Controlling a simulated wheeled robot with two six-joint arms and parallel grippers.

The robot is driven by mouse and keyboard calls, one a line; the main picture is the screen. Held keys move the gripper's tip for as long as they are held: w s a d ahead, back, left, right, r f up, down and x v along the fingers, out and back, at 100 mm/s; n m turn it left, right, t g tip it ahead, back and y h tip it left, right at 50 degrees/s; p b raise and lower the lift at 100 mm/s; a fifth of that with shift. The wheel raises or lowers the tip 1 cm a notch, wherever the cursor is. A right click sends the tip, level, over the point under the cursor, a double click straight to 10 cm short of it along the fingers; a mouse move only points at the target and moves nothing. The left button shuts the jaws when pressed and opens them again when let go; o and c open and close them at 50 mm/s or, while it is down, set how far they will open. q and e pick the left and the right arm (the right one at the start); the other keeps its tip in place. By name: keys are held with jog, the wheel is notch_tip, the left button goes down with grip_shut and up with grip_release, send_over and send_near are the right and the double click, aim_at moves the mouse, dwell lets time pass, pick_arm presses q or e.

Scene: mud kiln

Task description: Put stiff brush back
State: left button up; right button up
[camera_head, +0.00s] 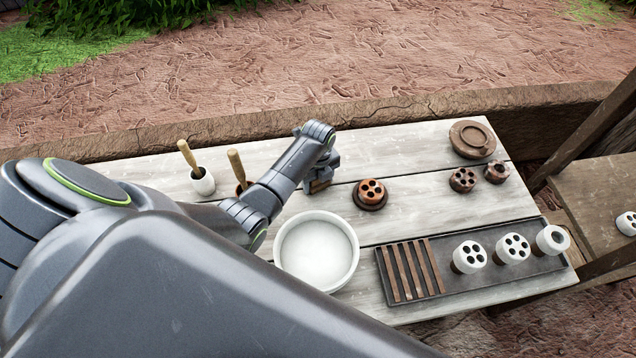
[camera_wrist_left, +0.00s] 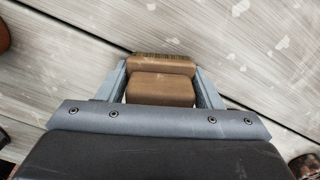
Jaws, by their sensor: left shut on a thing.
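The stiff brush (camera_wrist_left: 162,90) is a brown wooden block with a strip of bristles at its far edge. My left gripper (camera_wrist_left: 162,82) is shut on it, one finger on each side, in the left wrist view. In the head view my left gripper (camera_head: 326,176) is over the wooden table, and the brush (camera_head: 317,186) shows as a small brown piece beneath it, mostly hidden. I cannot tell whether the brush touches the tabletop. My right gripper is not in view.
A white bowl (camera_head: 316,252) stands in front of the gripper. A brown holed piece on a dark disc (camera_head: 370,194) is to its right. Two handled tools in cups (camera_head: 203,182) stand left. A dark tray (camera_head: 553,274) with slats and white pieces is at the front right.

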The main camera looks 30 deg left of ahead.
pick_arm(q)
jog(key=shift+r, duration=0.15)
jog(key=o, duration=1)
jog(key=shift+f, duration=0.2)
notch_tip(320, 180, up, 12)
jog(key=shift+r, duration=0.2)
jog(key=shift+d, duration=0.1)
